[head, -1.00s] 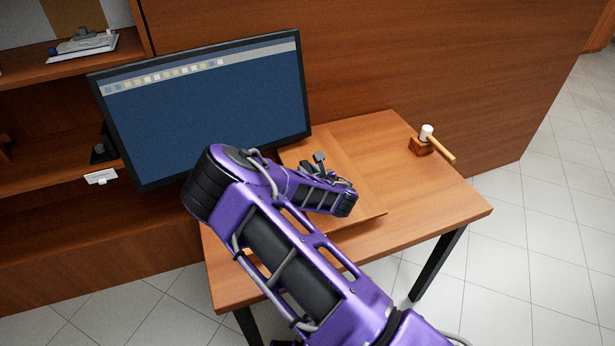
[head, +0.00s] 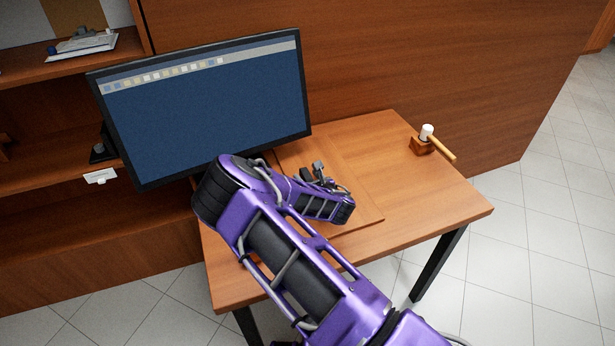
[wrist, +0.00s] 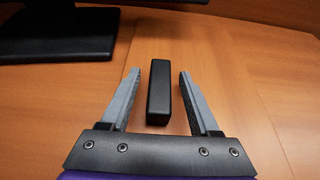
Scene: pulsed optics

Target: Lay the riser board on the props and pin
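The riser board (head: 366,214) is a flat wooden panel, low over the table under my arm. It also shows in the wrist view (wrist: 212,72). A black oblong block (wrist: 158,92) stands up from the wooden surface and looks like a handle on the board. My gripper (wrist: 158,73) is open, its two grey fingers on either side of the block with a visible gap on each side. In the head view my gripper (head: 322,172) is over the board. The props under the board are hidden, and I cannot make out whether the board rests on them.
A mallet (head: 440,144) with a white head and a wooden block (head: 421,146) are at the table's back right. A monitor (head: 210,105) stands at the back left, its dark base (wrist: 55,38) close to the board. The table's right part (head: 440,195) is clear.

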